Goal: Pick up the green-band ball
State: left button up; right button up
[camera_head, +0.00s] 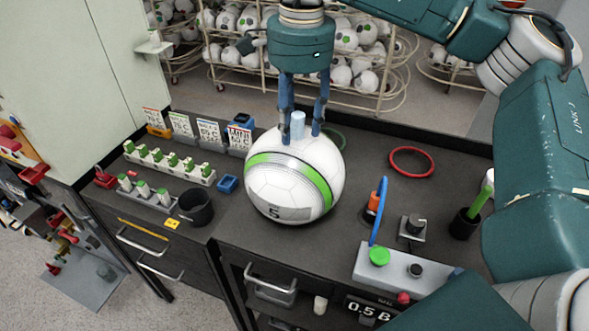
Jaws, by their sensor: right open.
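The green-band ball (293,203) is large and white, with a green stripe around it and a "5" on its front. It rests on the dark worktop (352,165) near the middle of the view. A light blue peg (297,124) stands up at its top. My right gripper (301,136) points down over the ball, open, with one finger on each side of the peg. The fingertips are at the ball's top; I cannot tell whether they touch it or the peg. My left gripper is not in view.
Left of the ball are a black cup (196,208), a blue tray (228,184) and a rack of green-topped vials (168,163). A red ring (412,162) and a grey control box (392,270) lie to the right. Wire racks of balls (345,60) stand behind.

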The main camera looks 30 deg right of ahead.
grip_shut()
jog(key=shift+r, duration=0.15)
